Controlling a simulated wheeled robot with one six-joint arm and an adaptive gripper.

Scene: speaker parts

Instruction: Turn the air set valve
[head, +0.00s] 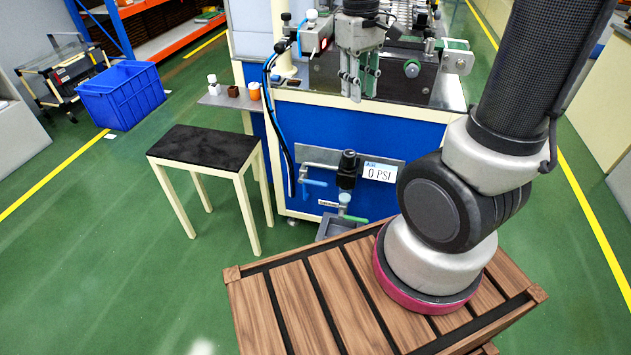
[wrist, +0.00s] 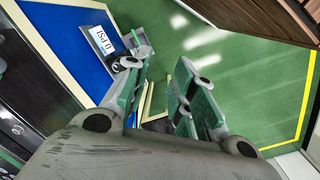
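The air set (head: 347,170) is a dark vertical unit on a grey plate on the blue front of the machine. A blue lever (head: 315,183) sticks out on its left, and a green-ended part hangs below. The display (head: 380,172) on its right reads 0 PSI; it also shows in the wrist view (wrist: 102,39). My gripper (head: 360,92) is above the air set in the head view, fingers pointing down, apart from it. In the wrist view my gripper (wrist: 163,62) is open and empty, and its left finger partly hides the air set.
A black-topped stool (head: 207,148) stands left of the air set. A small shelf (head: 228,98) with little containers juts out above it. A slatted wooden surface (head: 320,295) lies in front, below my arm. A blue crate (head: 122,95) is farther left. Green floor between is clear.

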